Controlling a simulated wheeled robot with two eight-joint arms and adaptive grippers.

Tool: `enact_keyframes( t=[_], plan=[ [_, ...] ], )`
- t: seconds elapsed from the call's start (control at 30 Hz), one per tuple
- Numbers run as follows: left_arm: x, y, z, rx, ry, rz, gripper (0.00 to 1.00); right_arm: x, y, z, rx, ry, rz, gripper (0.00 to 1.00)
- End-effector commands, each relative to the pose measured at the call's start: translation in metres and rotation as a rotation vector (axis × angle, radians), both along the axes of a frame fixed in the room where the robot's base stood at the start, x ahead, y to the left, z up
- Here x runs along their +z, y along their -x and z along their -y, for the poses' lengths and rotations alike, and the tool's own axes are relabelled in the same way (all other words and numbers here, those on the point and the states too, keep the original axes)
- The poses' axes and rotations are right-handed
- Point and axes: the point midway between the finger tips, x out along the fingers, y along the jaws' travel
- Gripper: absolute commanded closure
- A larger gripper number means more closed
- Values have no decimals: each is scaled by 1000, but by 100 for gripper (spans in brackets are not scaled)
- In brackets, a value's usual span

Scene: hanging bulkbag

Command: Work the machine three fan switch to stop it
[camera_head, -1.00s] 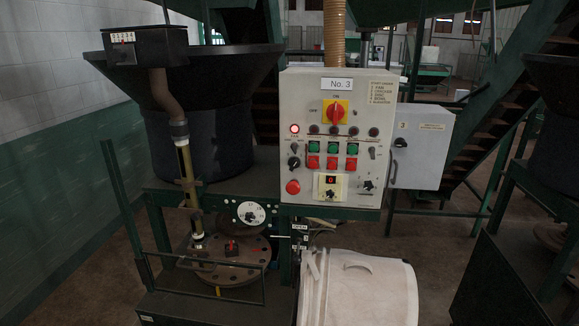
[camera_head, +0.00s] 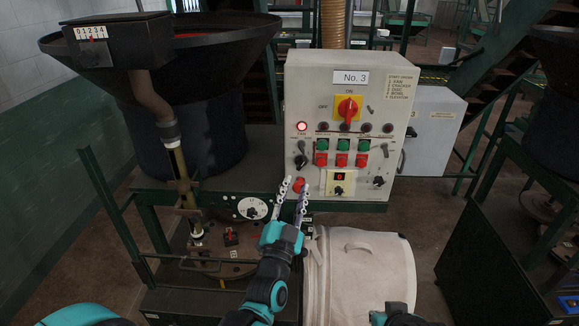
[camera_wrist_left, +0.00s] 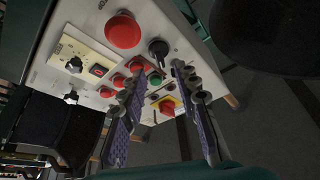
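The No. 3 control panel (camera_head: 346,75) is a pale upright box facing me. The fan switch, a black knob (camera_head: 300,160), sits at its left side below a lit red lamp (camera_head: 301,127); in the left wrist view the black knob (camera_wrist_left: 158,48) lies just beyond the fingertips. My left gripper (camera_head: 294,190) is open and empty, just below the knob and over the round red button (camera_head: 299,183). Its two spread fingers show in the left wrist view (camera_wrist_left: 160,72). My right gripper does not show; only a teal and dark part of my right arm is at the bottom edge.
A yellow-backed red main switch (camera_head: 347,108) and rows of green and red buttons are on the same panel. A dark hopper (camera_head: 200,110) and flanged machine are left. A grey cabinet (camera_head: 430,130) is right.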

Motion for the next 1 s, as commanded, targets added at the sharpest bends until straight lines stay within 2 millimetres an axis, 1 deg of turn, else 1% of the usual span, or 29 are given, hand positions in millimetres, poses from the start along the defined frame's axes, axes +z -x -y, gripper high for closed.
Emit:
enact_keyframes(
  t=[0.1,0.3,0.43,0.7,0.77,0.8,0.83,1.0],
  plan=[
    [7,-20,3,1,0,-2,69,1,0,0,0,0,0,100],
    [16,-46,9,0,0,-2,69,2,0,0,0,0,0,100],
    [19,-54,11,0,1,-2,69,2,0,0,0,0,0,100],
    [20,-55,11,0,1,-2,69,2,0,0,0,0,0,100],
    [20,-55,11,0,1,-2,85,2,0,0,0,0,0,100],
    [20,-55,11,0,1,-2,95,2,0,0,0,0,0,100],
    [20,-55,11,0,1,-2,100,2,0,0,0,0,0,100],
    [20,-55,11,0,1,-2,100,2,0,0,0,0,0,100]
  ],
)
